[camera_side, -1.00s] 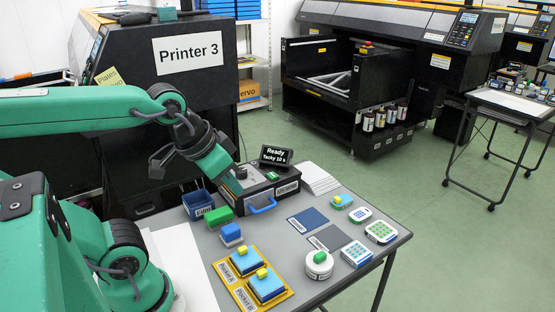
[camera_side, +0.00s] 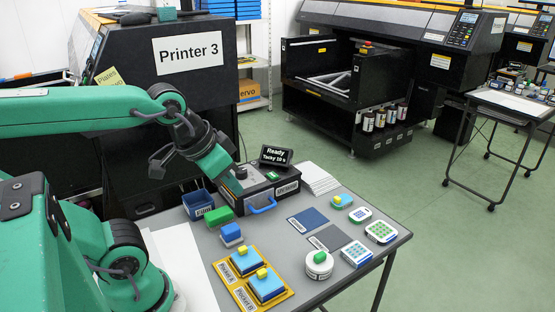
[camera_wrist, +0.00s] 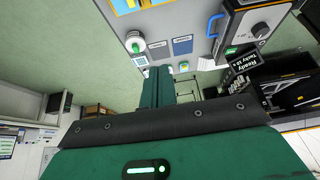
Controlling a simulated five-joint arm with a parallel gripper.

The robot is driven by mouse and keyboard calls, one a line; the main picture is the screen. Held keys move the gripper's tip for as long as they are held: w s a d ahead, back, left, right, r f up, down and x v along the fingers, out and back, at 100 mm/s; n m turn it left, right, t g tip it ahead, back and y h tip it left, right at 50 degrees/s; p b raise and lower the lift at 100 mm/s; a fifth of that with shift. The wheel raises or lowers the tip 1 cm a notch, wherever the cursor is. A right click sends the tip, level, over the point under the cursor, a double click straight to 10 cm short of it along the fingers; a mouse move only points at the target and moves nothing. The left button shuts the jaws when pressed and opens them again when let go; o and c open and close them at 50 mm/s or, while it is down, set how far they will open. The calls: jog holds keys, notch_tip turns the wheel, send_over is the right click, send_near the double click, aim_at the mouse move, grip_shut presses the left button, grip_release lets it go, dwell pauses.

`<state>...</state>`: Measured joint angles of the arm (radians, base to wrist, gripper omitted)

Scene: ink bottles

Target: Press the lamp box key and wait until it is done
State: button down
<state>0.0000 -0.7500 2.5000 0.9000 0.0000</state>
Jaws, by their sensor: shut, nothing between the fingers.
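The lamp box (camera_side: 283,194) is a black box at the back of the table, with a blue handle (camera_side: 262,206) on its front.
A blue bin (camera_side: 196,206), a green block (camera_side: 218,216) and a blue block (camera_side: 231,235) stand left of the lamp box. A yellow pocket tray (camera_side: 287,294) is at the front.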

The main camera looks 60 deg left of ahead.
jog(key=w+a+r+n+g, duration=0.35)
jog(key=w+a+n, duration=0.5)
jog(key=w, duration=0.35)
jog(key=n+g, duration=0.2)
jog(key=n, duration=0.8)
send_over(272, 175)
jog(key=shift+m, duration=0.25)
jog(key=shift+f, duration=2.6)
jog(key=shift+f, duration=0.2)
notch_tip(272, 175, down, 14)
jog(key=shift+r, duration=0.15)
